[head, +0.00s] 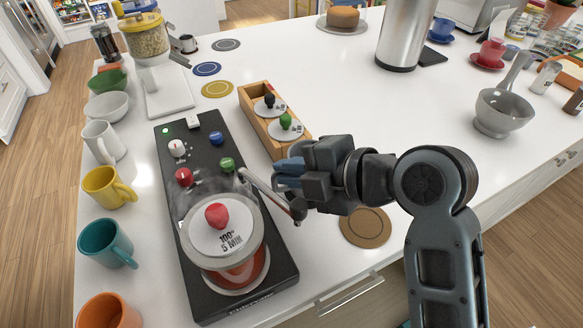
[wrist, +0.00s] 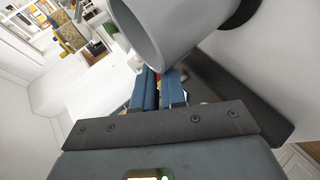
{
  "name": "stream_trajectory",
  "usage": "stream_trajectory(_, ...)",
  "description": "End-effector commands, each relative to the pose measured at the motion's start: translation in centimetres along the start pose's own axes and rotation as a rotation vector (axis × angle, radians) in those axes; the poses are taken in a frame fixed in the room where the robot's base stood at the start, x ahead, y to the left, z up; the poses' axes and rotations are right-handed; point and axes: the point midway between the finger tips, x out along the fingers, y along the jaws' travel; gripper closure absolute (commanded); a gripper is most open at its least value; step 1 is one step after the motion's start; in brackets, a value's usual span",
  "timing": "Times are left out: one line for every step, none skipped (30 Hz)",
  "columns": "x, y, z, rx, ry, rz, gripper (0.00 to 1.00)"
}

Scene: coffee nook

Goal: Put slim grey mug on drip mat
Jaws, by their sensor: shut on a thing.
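A pale grey mug (head: 103,142), slimmer than the yellow one, stands upright in the row of mugs at the left. A round tan mat (head: 365,227) lies bare on the counter, below and right of my gripper (head: 285,175). My gripper is above the counter, right of the steaming glass pot (head: 186,228). Its blue fingers are close together at the pot's grey handle (head: 268,194). In the wrist view a large grey rounded surface (wrist: 175,30) is close beyond the fingers (wrist: 160,90); I cannot tell what it is. The exact grip is hidden.
The pot stands on a long black base (head: 275,275) with coloured knobs. A wooden box (head: 250,105) is behind my gripper. Yellow (head: 123,192), teal (head: 118,255) and orange (head: 108,312) mugs line the left edge. The counter towards the grey mortar (head: 505,110) is clear.

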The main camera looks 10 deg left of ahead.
Motion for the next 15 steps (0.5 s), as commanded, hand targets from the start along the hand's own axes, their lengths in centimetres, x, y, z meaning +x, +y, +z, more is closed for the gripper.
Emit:
stream_trajectory(0.14,-0.21,0.08,-0.001,0.0,0.001,1.0)
stream_trajectory(0.1,-0.16,0.05,0.0,0.0,0.0,0.87)
stream_trajectory(0.07,-0.12,0.04,0.0,0.0,0.0,0.83)
stream_trajectory(0.07,-0.12,0.04,0.0,0.0,0.0,0.81)
stream_trajectory(0.07,-0.12,0.04,0.0,0.0,0.0,0.78)
stream_trajectory(0.07,-0.12,0.04,0.0,0.0,0.0,0.74)
stream_trajectory(0.07,-0.12,0.04,0.0,0.0,0.0,0.71)
stream_trajectory(0.07,-0.12,0.04,0.0,0.0,0.0,0.68)
stream_trajectory(0.07,-0.12,0.04,0.0,0.0,0.0,0.64)
stream_trajectory(0.07,-0.12,0.04,0.0,0.0,0.0,0.64)
stream_trajectory(0.07,-0.11,0.04,0.0,0.0,0.0,0.64)
stream_trajectory(0.06,-0.11,0.04,0.0,0.0,0.0,0.64)
stream_trajectory(0.06,-0.11,0.04,0.0,0.0,0.0,0.64)
stream_trajectory(0.06,-0.11,0.04,0.0,0.0,0.0,0.64)
stream_trajectory(0.06,-0.11,0.04,0.001,0.0,0.0,0.64)
